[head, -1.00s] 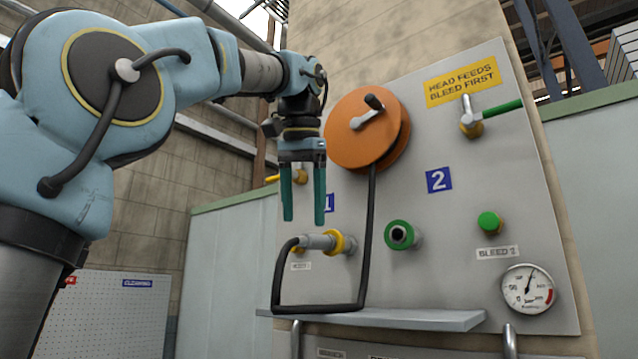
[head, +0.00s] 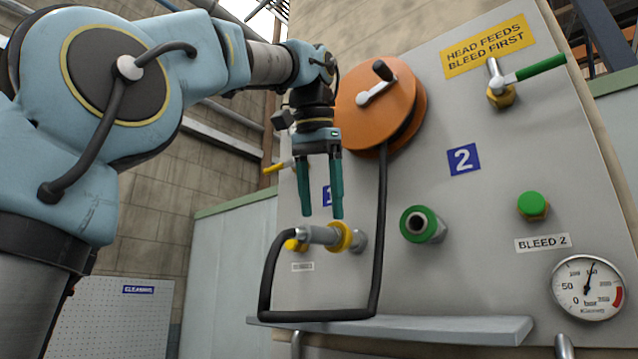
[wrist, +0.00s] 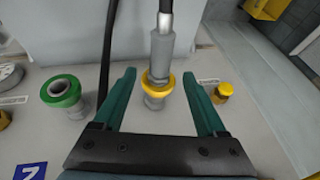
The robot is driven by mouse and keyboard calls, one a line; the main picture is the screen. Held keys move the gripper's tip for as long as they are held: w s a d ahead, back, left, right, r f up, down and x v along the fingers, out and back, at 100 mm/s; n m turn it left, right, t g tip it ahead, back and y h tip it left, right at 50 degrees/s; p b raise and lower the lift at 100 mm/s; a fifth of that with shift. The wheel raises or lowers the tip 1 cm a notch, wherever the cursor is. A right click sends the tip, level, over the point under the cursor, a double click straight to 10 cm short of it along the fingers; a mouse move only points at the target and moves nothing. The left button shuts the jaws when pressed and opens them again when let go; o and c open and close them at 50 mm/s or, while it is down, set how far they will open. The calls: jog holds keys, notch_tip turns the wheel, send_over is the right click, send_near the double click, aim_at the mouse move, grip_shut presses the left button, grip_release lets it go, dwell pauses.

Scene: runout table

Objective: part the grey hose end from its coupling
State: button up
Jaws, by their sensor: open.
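The grey hose end (head: 318,235) sits in the yellow-ringed coupling (head: 342,237) at station 1 on the panel. A black hose (head: 270,270) runs from it down, along the shelf and up to the orange reel. My gripper (head: 322,212) points down, open and empty, just above the hose end. In the wrist view the hose end (wrist: 161,55) and yellow coupling ring (wrist: 158,84) lie between and beyond the open fingers of my gripper (wrist: 160,82). I cannot tell how far the fingertips are from them.
A green-ringed coupling (head: 421,225) stands empty at station 2. An orange reel (head: 375,105) is close behind my gripper. A shelf (head: 440,325) juts out below. A green-handled valve (head: 515,80), green bleed knob (head: 532,205) and gauge (head: 588,288) are to the right. A yellow knob (wrist: 223,91) is beside the right finger.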

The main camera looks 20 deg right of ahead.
aim_at(321, 236)
jog(key=shift+x, duration=2.15)
grip_shut()
jog(key=c, duration=0.7)
grip_release()
jog(key=shift+c, duration=0.2)
grip_shut()
